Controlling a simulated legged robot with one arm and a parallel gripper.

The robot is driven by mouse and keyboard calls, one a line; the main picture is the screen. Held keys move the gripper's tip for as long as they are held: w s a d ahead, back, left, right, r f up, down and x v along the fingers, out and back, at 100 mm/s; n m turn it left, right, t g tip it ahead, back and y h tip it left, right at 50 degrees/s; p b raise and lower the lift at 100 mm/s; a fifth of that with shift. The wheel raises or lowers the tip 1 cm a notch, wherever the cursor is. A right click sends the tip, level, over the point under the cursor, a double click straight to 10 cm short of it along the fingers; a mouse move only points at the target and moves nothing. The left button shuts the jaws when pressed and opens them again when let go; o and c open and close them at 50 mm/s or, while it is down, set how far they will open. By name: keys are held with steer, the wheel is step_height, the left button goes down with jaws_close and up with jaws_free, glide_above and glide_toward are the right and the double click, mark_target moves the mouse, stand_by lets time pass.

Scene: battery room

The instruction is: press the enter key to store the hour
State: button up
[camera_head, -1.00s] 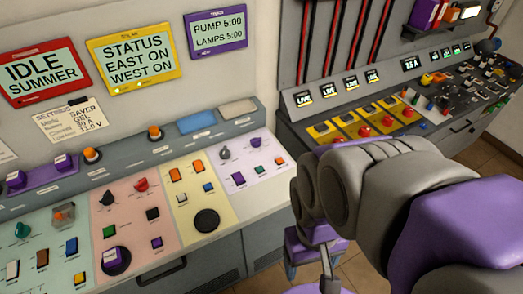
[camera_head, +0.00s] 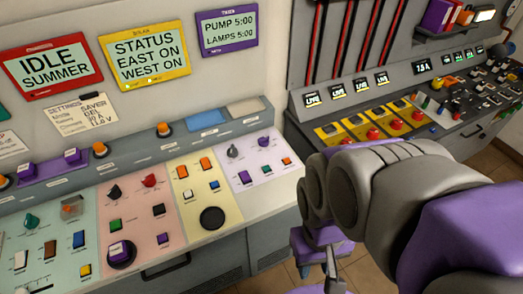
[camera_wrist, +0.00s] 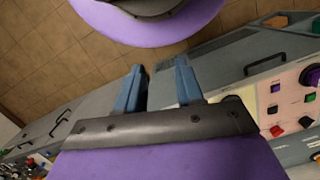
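The timer screen (camera_head: 228,33), purple-framed, reads PUMP 5:00 and LAMPS 5:00 on the wall. Below it, the lilac panel (camera_head: 280,178) carries two dark knobs and several small keys, including a purple key (camera_head: 244,177), a teal key (camera_head: 257,161) and an orange key (camera_head: 286,161). Their labels are too small to read, so I cannot tell which key is enter.
The yellow panel (camera_head: 190,221), pink panel (camera_head: 135,193) and green panel (camera_head: 50,222) lie left of the lilac one. A second console (camera_head: 350,151) with red buttons stands behind my arm at right. Tiled floor (camera_wrist: 45,45) is open between the consoles.

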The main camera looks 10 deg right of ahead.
steer(key=shift+d, duration=0.2)
jaws_close()
stand_by(0.9)
